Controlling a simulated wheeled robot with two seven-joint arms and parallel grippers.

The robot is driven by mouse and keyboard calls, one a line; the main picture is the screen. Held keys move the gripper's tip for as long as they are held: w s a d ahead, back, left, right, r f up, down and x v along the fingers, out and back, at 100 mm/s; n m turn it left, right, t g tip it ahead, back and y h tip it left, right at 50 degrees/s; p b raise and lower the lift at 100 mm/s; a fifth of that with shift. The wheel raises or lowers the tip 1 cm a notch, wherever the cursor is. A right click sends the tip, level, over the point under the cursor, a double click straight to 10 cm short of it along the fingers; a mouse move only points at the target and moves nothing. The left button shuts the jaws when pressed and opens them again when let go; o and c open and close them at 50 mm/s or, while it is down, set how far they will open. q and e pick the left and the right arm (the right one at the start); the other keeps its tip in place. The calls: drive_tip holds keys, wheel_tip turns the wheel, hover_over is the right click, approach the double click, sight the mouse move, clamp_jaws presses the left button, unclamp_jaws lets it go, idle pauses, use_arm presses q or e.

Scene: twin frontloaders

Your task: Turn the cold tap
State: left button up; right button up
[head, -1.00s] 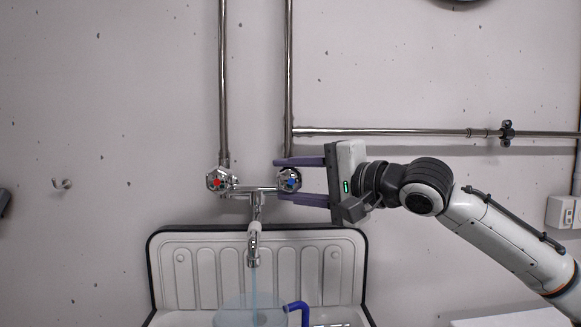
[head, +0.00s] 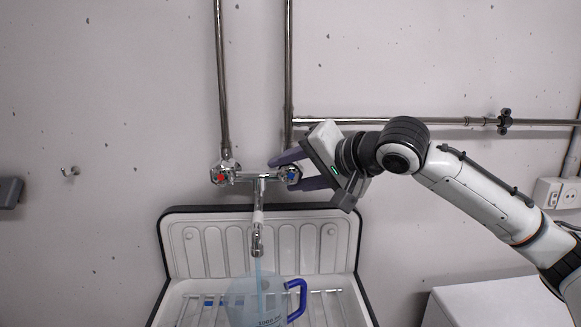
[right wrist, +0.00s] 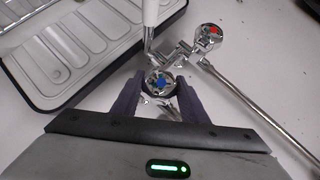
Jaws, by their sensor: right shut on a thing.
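The cold tap (head: 291,174) is a chrome knob with a blue mark at the right end of the wall mixer. My right gripper (head: 291,170) is shut on it, one purple finger above and one below, and the gripper is tilted. In the right wrist view the cold tap (right wrist: 159,82) sits between both fingers (right wrist: 158,88). The hot tap (head: 220,173) with a red mark is at the left end. Water runs from the spout (head: 257,240) into a clear jug (head: 243,298) with a blue handle. My left gripper is not in view.
The white sink (head: 190,300) with a ribbed backsplash (head: 205,248) is below the mixer. Pipes (head: 288,70) run up the wall, and a horizontal pipe (head: 450,122) runs right, behind my arm. A white surface (head: 480,305) stands at lower right.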

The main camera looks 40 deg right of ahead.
drive_tip(key=o, duration=1)
drive_tip(key=shift+o, duration=0.2)
drive_tip(key=shift+s, duration=0.1)
drive_tip(key=b+v, duration=0.4)
drive_tip(key=v, duration=0.6)
drive_tip(key=shift+s+r, duration=0.1)
